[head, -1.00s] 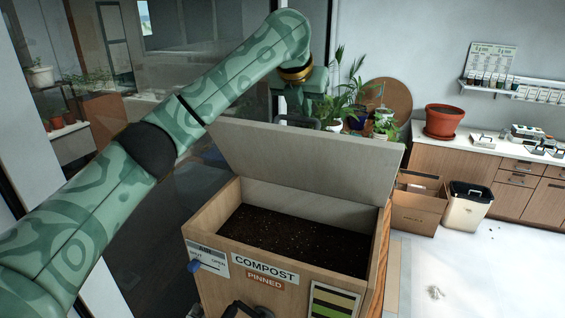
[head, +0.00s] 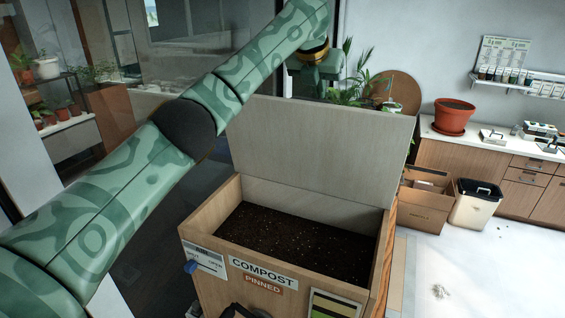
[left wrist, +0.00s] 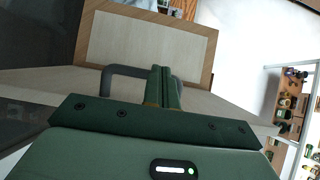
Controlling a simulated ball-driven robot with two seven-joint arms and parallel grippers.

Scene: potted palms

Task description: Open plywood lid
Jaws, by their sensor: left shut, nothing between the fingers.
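The plywood lid (head: 315,150) of the compost box (head: 225,208) stands raised, nearly upright, along the box's back edge. Dark soil (head: 300,240) shows in the open box. My left arm reaches up from the left. My left gripper is partly seen behind the lid's top edge in the head view (head: 318,72), with its fingertips hidden there. In the left wrist view, the fingers (left wrist: 163,85) are shut and empty. A dark grey handle (left wrist: 118,78) shows on both sides of them; I cannot tell whether they touch it. My right gripper is not in view.
A cardboard box (head: 423,208) and a white bin (head: 476,204) stand on the floor to the right, before a wooden counter (head: 450,160) with a red pot (head: 453,117). Potted plants (head: 355,85) are behind the lid. The floor at right is mostly clear.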

